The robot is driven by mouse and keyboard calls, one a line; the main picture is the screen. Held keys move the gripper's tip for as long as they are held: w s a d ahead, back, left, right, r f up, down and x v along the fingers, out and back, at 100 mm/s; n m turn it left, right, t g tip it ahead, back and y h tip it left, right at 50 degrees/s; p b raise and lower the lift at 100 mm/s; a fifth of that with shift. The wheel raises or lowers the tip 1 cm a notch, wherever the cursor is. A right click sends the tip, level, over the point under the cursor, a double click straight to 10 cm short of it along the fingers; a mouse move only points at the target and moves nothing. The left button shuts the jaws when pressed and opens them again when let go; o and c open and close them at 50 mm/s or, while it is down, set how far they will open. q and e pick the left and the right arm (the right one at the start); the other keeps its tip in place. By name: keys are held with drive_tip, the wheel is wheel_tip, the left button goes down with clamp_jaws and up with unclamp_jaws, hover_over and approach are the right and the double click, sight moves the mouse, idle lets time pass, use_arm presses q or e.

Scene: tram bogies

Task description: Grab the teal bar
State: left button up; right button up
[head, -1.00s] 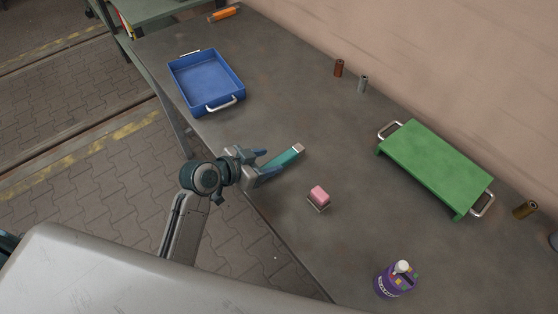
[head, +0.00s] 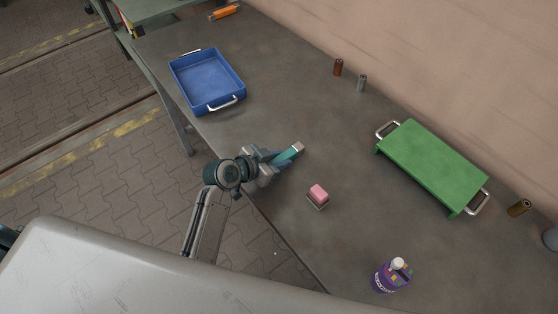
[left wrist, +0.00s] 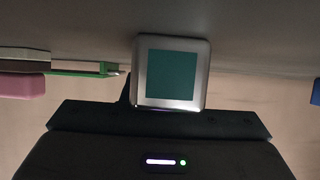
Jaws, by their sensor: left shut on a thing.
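The teal bar (head: 287,155) with a pale metal end lies at the table's front edge, pointing away to the upper right in the head view. My left gripper (head: 280,160) reaches over the edge and is shut around the bar, covering its near part. In the left wrist view the bar shows end-on as a teal square (left wrist: 172,75) with a silver rim, just above the dark gripper body. Whether the bar touches the table is hard to tell. My right gripper is not in view.
A pink block (head: 318,192) on a small holder stands close to the right of the gripper. A blue tray (head: 239,103) is at the left, a green raised platform (head: 433,163) at the right, and a purple bottle (head: 391,276) at the front. The table middle is clear.

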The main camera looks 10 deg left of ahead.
sight(276, 159)
use_arm(q)
drive_tip(key=shift+r, duration=0.1)
drive_tip(key=shift+r+b, duration=0.35)
drive_tip(key=shift+r, duration=0.2)
drive_tip(key=shift+s+a+r+b, duration=0.1)
drive_tip(key=shift+a+r+b, duration=0.15)
drive_tip(key=shift+r, duration=0.25)
drive_tip(key=shift+s+a+r+b, duration=0.15)
drive_tip(key=shift+r+b, duration=0.15)
drive_tip(key=shift+r, duration=0.2)
drive_tip(key=s+a+r+b, duration=0.1)
drive_tip(key=s+a+b, duration=0.3)
drive_tip(key=a, duration=0.9)
drive_tip(key=shift+s+r, duration=0.35)
drive_tip(key=shift+s, duration=1.3)
